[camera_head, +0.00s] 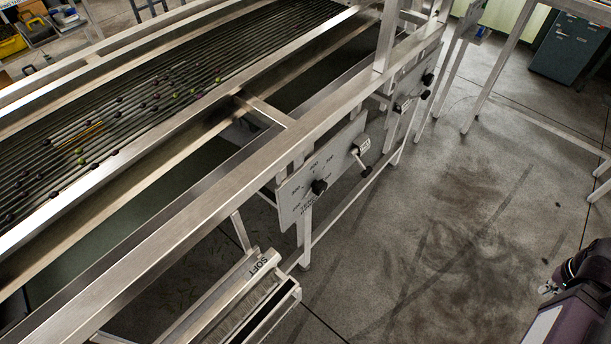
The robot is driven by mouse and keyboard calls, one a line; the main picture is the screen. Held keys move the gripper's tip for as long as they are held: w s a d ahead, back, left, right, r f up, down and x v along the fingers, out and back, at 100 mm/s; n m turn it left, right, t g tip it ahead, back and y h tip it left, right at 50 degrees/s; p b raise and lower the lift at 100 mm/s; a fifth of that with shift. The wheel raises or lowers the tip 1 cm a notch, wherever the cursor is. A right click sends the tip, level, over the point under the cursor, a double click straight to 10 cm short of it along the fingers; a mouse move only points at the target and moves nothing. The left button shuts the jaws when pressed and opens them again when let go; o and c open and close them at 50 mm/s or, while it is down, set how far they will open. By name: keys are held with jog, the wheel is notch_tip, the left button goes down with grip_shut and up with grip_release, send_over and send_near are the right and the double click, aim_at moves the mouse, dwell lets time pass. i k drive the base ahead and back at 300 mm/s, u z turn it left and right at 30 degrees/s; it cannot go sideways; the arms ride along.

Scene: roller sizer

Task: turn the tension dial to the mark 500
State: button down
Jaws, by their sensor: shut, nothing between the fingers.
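The tension dial (319,187) is a small black knob on a pale grey plate (293,206) fixed to the side of the steel sizer frame. Printed numbers ring the knob, with lettering below it that seems to start with "TENS". The numbers are too small and slanted to read surely, and I cannot tell which mark the knob points to.
A lever with a pale tag (363,143) sits just right of the dial plate. Another control plate (411,88) with black knobs is farther along the frame. Dark and green fruits lie on the rollers. The floor (440,220) between is clear.

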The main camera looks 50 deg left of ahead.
aim_at(319, 187)
jog(key=u, duration=1.45)
jog(key=k, duration=1.05)
jog(key=u, duration=0.3)
jog(key=i, duration=0.95)
